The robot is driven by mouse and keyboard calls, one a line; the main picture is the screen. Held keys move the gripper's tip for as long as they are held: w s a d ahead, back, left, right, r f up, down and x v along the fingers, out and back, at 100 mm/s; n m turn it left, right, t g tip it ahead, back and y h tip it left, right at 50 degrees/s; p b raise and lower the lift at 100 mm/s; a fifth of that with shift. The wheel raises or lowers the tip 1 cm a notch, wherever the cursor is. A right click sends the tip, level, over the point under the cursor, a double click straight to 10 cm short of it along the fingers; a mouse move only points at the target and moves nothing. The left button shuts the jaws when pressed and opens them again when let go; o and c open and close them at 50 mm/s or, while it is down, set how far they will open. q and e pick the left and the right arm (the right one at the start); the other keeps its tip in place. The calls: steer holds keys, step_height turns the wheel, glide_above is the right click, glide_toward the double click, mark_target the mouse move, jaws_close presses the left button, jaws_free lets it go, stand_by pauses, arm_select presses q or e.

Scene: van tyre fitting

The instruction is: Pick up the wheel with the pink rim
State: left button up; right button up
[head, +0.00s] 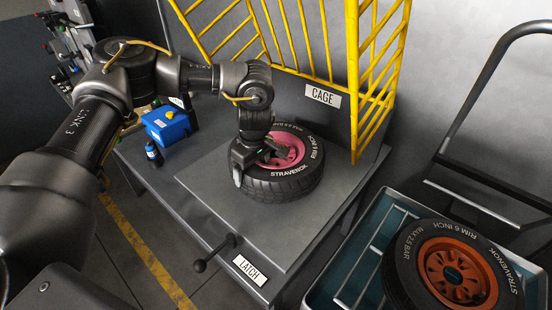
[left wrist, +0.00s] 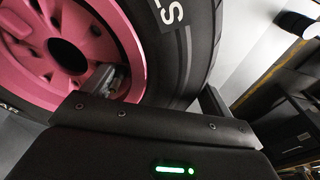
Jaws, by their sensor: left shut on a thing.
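The wheel with the pink rim (head: 296,172) lies flat on the grey plate of the bench, in front of the yellow cage. My left gripper (head: 254,164) reaches down over its near left side and is shut on the tyre wall. In the left wrist view, the pink-rimmed wheel (left wrist: 185,58) fills the upper left. One finger is inside the rim and the other is outside the tread, with the tyre wall between them. The lower fingertips are partly hidden. My right gripper is not in view.
The yellow cage (head: 353,80) stands right behind the wheel. A latch handle (head: 214,252) sticks out at the bench front. A blue device (head: 166,125) and a small dark bottle (head: 153,153) stand at left. An orange-rimmed wheel (head: 405,262) rests in a teal tray (head: 352,247) at lower right.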

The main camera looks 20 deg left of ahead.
arm_select(q)
steer(key=shift+w+r, duration=0.2)
steer(key=shift+r, duration=0.35)
step_height(320, 180, up, 8)
steer(key=shift+f+b, duration=0.1)
steer(key=shift+b, duration=0.7)
steer(key=shift+s+r, duration=0.1)
steer(key=shift+r, duration=0.5)
